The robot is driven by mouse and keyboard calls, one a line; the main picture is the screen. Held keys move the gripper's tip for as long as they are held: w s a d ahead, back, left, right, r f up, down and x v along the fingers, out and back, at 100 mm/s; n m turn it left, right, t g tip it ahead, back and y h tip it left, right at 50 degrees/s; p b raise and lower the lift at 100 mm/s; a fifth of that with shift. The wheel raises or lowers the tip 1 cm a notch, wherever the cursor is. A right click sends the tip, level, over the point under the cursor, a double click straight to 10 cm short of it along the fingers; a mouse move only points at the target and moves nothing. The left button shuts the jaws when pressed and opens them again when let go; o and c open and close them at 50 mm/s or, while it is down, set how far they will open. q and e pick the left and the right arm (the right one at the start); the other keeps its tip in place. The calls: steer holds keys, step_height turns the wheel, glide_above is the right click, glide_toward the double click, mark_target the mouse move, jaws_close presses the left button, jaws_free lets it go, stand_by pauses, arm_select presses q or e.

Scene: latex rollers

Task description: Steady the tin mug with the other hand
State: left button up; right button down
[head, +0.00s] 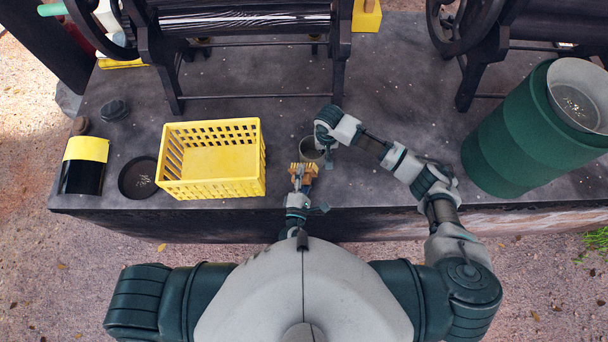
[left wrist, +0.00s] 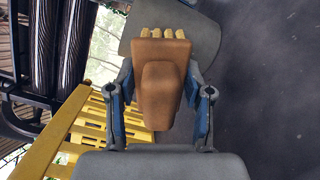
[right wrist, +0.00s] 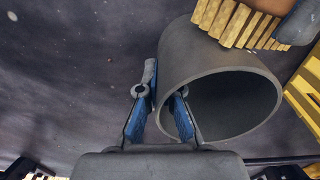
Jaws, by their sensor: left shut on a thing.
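The grey tin mug (head: 312,150) stands on the dark table, partly covered by my grippers; its open mouth shows in the right wrist view (right wrist: 232,62). My left gripper (head: 300,185) is shut on a brown wooden brush (left wrist: 162,85) with pale bristles, which it holds at the mug's near side. Whether the bristles touch the mug is unclear. My right gripper (right wrist: 160,105) is at the mug's rim, its fingers apart, one outside the wall and one seemingly inside the mouth. In the head view it comes in from the right.
A yellow basket (head: 211,190) stands left of the mug. Farther left are a dark dish (head: 138,178) and a black-and-yellow container (head: 83,165). Roller machines (head: 245,22) stand behind. A large green barrel (head: 520,135) is at the right.

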mark_target(315, 176)
arm_select(q)
steer(key=shift+d, duration=0.1)
steer(key=shift+s+d+r, duration=0.1)
steer(key=shift+s+d, duration=0.15)
steer(key=shift+d, duration=0.6)
steer(key=shift+s+d+r, duration=0.1)
steer(key=shift+s+d, duration=0.1)
steer(key=shift+d, duration=0.6)
steer(key=shift+w+f, duration=0.1)
steer(key=shift+w, duration=0.05)
steer(key=shift+a, duration=0.15)
steer(key=shift+w+a, duration=0.15)
steer(key=shift+a, duration=0.7)
steer(key=shift+w+a, duration=0.1)
steer(key=shift+a, duration=0.75)
steer(key=shift+d, duration=0.15)
steer(key=shift+s+d, duration=0.2)
steer(key=shift+d, duration=1.6)
